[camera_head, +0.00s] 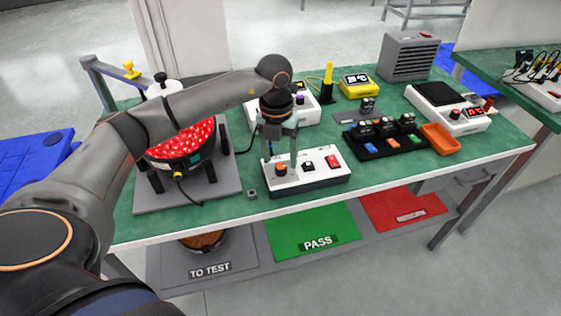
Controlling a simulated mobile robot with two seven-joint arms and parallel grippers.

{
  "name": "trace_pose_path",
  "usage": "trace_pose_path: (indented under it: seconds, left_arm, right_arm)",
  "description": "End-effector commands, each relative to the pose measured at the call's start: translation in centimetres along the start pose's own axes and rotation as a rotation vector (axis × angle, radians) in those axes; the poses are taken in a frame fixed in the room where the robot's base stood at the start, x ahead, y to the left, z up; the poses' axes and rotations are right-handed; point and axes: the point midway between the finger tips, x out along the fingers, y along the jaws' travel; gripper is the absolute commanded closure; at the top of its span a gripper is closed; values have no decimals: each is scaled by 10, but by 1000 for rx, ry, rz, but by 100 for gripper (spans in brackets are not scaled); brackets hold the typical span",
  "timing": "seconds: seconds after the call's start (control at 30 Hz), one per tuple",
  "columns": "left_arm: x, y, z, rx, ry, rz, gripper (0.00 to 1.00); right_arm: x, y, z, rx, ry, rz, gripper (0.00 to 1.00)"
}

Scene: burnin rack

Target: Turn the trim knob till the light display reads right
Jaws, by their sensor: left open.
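A white control box (318,179) stands at the front of the green bench. On its top are an orange-and-dark knob (281,171), a black knob (308,166) and a red switch (333,162). I cannot tell which knob is the trim knob. My left gripper (281,161) points down over the box's left end, open, its fingers close to either side of the orange knob; contact is unclear. A round light display (186,143) with many lit red dots leans on a grey stand left of the box, partly covered by my left arm. My right gripper is out of view.
Another white box (303,111) stands behind my gripper. A black tray of small modules (388,146), an orange bin (440,138) and a scale-like unit (455,118) with a red readout are to the right. Below are the TO TEST, green PASS (312,228) and red areas.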

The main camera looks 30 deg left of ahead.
Motion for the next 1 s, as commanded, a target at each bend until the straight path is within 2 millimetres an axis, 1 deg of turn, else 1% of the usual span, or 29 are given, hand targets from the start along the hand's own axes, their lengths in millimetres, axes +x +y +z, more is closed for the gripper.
trace_pose_path:
  seconds: [0.03, 0.2, 0.5, 0.57, 1.0]
  left_arm:
    - [8, 0, 0, 0, 3, 0, 32]
    - [20, 0, 0, 0, 0, -1, 32]
    - [22, 0, 0, 1, 0, -2, 32]
    - [22, 0, 0, 1, 0, -2, 37]
    - [22, -1, 0, 1, 0, -2, 87]
  right_arm:
    - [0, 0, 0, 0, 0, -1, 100]
    - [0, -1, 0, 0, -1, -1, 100]
    - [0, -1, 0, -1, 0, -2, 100]
    - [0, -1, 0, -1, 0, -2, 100]
    - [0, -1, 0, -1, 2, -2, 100]
